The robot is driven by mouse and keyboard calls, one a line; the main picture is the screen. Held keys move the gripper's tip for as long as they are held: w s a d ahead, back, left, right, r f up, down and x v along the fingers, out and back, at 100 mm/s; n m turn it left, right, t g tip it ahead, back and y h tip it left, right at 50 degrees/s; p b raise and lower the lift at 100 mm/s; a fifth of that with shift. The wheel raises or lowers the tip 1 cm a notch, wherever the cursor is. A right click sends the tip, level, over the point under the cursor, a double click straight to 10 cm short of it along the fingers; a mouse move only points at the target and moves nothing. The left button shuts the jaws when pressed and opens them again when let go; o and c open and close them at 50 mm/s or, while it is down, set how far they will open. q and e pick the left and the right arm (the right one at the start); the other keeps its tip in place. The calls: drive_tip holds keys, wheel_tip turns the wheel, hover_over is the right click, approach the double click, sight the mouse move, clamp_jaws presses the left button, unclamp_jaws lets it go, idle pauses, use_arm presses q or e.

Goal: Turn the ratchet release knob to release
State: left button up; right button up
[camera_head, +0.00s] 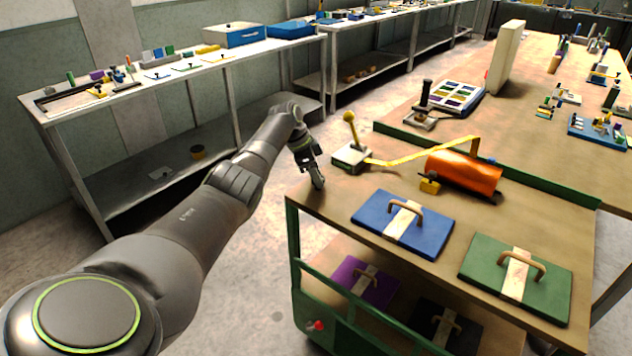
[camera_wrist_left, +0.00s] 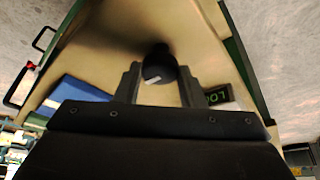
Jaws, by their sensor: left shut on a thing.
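The ratchet release knob (camera_wrist_left: 158,62) is round and black with a short white mark on its face, which lies slightly tilted in the left wrist view. It sits on the tan top near a corner of the green-framed cart (camera_head: 335,196). A dark label (camera_wrist_left: 217,95) with green letters, partly hidden, is beside the right finger. My right gripper is not in view.
On the cart are a yellow-knobbed lever (camera_head: 350,128), an orange roll (camera_head: 464,176) with a yellow strip, a blue die (camera_head: 372,217) and a green die (camera_head: 552,290). A purple die (camera_head: 352,283) lies on the lower shelf. A long bench (camera_head: 60,112) stands at left.

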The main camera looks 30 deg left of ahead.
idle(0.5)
use_arm(q)
drive_tip(key=o, duration=1)
drive_tip(key=b+v, duration=0.1)
drive_tip(key=v, duration=1.6)
drive_tip(key=shift+a+r, duration=0.2)
